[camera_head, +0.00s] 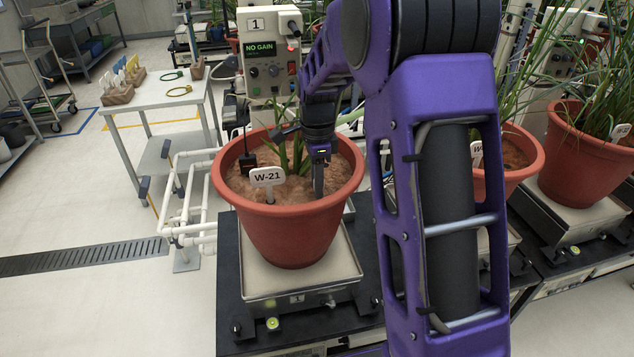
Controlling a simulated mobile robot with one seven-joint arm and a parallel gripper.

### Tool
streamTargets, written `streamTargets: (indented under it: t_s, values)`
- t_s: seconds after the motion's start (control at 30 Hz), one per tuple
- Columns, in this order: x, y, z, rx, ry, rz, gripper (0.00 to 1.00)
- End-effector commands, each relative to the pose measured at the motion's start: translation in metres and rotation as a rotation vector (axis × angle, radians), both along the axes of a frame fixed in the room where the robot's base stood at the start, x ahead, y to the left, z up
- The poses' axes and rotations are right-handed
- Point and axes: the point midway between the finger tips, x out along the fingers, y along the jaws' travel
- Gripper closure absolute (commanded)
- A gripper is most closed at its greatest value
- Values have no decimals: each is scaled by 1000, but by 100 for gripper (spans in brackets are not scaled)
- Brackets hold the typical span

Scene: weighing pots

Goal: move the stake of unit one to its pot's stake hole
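The white stake marked W-21 (268,177) stands upright near the front rim of the terracotta pot (296,237) of unit one. Its lower end meets the brown soil (296,191); a stake hole cannot be made out. My gripper (319,186) points down over the soil inside the pot, to the right of the stake and apart from it. Its fingers overlap from this side, so their opening does not show. The pot sits on a metal scale (262,283). The unit's control box (268,70) is marked 1 and reads NO GAIN.
A green plant (297,152) grows beside my gripper, and a black probe (248,164) stands at the pot's left. White pipes (196,196) run left of the pot. More pots (590,150) stand at right. My purple arm hides much of the right middle.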

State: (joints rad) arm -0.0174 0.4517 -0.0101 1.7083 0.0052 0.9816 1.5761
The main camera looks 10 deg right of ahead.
Motion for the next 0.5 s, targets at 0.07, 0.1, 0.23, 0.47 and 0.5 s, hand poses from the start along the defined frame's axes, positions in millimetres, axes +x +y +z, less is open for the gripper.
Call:
streamTargets:
  t_s: [0.07, 0.1, 0.23, 0.47, 0.5]
  values:
    - [0, 0, 0, 0, 0, 0, 90]
    - [0, 0, 0, 0, 0, 0, 97]
    - [0, 0, 0, 0, 0, 0, 100]
    - [0, 0, 2, 0, 0, 0, 100]
    - [0, 0, 3, 0, 0, 0, 100]
